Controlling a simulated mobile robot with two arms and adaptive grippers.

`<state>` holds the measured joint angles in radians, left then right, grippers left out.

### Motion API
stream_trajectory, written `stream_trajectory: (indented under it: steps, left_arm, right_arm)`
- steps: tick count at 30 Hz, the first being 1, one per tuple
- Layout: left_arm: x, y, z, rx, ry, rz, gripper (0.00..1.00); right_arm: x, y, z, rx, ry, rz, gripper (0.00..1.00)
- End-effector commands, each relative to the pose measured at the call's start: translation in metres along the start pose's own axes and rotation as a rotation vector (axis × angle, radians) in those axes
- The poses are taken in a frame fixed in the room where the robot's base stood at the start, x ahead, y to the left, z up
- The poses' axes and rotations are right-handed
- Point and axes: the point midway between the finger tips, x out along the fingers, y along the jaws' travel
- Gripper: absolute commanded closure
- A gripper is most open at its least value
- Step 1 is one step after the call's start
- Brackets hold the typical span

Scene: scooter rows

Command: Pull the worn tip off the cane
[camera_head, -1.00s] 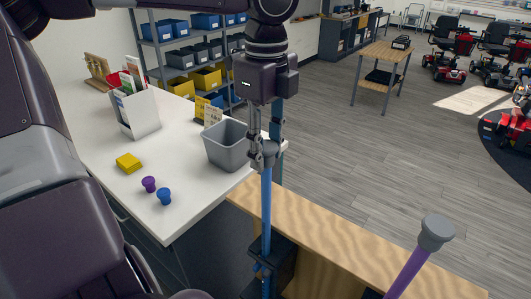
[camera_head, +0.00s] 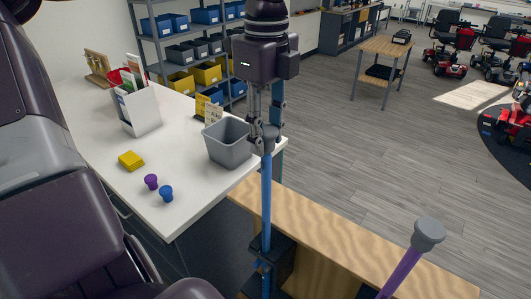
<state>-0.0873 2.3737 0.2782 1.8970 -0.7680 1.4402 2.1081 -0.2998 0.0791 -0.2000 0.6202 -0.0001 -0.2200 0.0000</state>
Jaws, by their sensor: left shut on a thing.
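The blue cane (camera_head: 266,205) stands upright with its lower part at a black holder (camera_head: 272,262) on the wooden bench. A grey rubber tip (camera_head: 269,147) is at its top end. No gap shows between the tip and the blue shaft. My left gripper (camera_head: 265,133) points down from above and is shut on the grey tip. Its fingers hide part of the tip. A purple cane (camera_head: 401,272) with a grey tip (camera_head: 428,234) leans at the lower right. My right gripper is not in view.
A white table holds a grey bin (camera_head: 228,145) close to the left gripper. It also holds a purple cap (camera_head: 151,181), a blue cap (camera_head: 166,193) and a yellow block (camera_head: 131,160). The wooden bench (camera_head: 335,233) runs below. Open floor lies to the right.

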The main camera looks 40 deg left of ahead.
Motion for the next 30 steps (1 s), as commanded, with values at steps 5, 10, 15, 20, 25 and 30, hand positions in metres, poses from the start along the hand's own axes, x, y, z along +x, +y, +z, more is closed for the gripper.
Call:
stream_trajectory:
  steps: [5,10,15,20,25,30]
  left_arm:
    - [-0.009,0.000,0.000,0.000,-0.001,0.000,1.00]
    - [-0.015,0.000,0.000,0.000,-0.002,0.000,1.00]
    - [-0.015,0.000,0.000,0.000,-0.001,0.000,1.00]
    - [-0.015,0.000,0.000,0.000,-0.001,0.000,1.00]
    - [-0.019,0.000,0.000,0.000,-0.001,0.000,1.00]
    - [-0.029,0.000,0.000,-0.001,-0.002,0.000,1.00]
  right_arm:
    - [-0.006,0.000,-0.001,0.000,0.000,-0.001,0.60]
    - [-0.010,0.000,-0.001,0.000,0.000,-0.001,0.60]
    - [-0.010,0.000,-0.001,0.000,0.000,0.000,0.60]
    - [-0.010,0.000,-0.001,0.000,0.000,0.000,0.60]
    - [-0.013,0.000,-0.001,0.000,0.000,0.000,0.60]
    - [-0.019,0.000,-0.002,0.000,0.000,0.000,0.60]
